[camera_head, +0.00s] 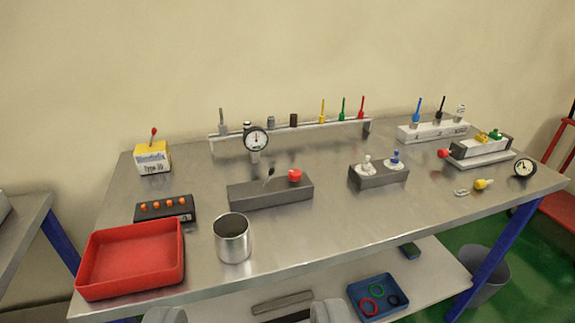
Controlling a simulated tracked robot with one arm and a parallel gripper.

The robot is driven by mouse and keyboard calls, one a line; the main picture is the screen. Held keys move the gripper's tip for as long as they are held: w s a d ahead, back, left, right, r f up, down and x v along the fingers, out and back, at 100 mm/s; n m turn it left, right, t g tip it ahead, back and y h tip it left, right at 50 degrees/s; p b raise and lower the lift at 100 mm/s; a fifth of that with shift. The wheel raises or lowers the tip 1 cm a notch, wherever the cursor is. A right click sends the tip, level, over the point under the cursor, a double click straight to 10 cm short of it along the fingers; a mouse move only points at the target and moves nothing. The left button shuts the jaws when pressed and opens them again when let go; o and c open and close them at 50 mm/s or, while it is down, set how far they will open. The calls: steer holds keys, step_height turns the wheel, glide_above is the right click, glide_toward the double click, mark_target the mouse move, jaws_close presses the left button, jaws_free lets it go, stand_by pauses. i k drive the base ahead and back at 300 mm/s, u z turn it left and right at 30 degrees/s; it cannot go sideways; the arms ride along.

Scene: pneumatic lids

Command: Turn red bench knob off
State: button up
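A red knob (295,175) sits on top of a dark grey block (270,193) near the middle of the metal bench, beside a small metal lever (269,176). Another red knob (443,153) sticks out of the left end of a grey and white unit at the right. I cannot tell from the view which one is the bench knob, nor its on or off position. My gripper (246,314) shows only as two grey finger tops at the bottom edge, wide apart, with nothing seen between them. It is well in front of both knobs and touches neither.
On the bench (330,225) stand a red tray (130,262), a metal cup (232,238), a black box with orange buttons (165,208), a yellow-white box (152,158), a gauge (256,140) and a grey block with white and blue knobs (378,177). A blue tray (378,297) lies on the lower shelf.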

mark_target(293, 175)
steer(key=z, duration=0.05)
steer(key=i, duration=1.25)
steer(key=z, duration=0.65)
